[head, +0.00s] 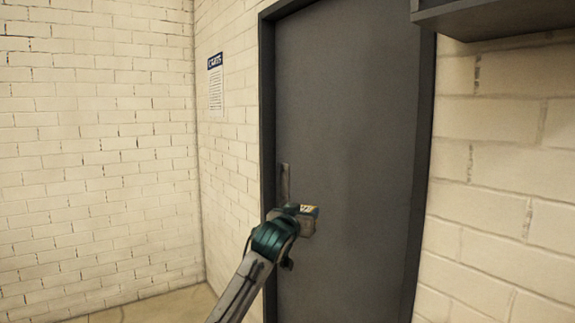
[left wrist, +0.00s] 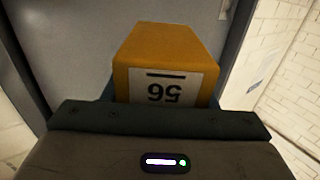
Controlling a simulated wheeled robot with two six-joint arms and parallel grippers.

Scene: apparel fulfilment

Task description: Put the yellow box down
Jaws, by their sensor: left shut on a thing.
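The yellow box (left wrist: 168,48) fills the top middle of the left wrist view. It has a white label with the number 56, which reads upside down in that view. My left gripper (head: 303,217) is shut on the box and holds it up in front of the grey door. In the head view the box is mostly hidden by the gripper, with only a small yellowish bit showing at its tip. My right gripper is in neither view.
A closed grey door (head: 350,130) with a dark frame (head: 267,110) stands right behind the gripper. Pale brick walls (head: 100,130) flank it, and a sign (head: 215,88) hangs to its left. A dark shelf (head: 495,18) juts out at the upper right. Bare floor (head: 165,306) shows at the lower left.

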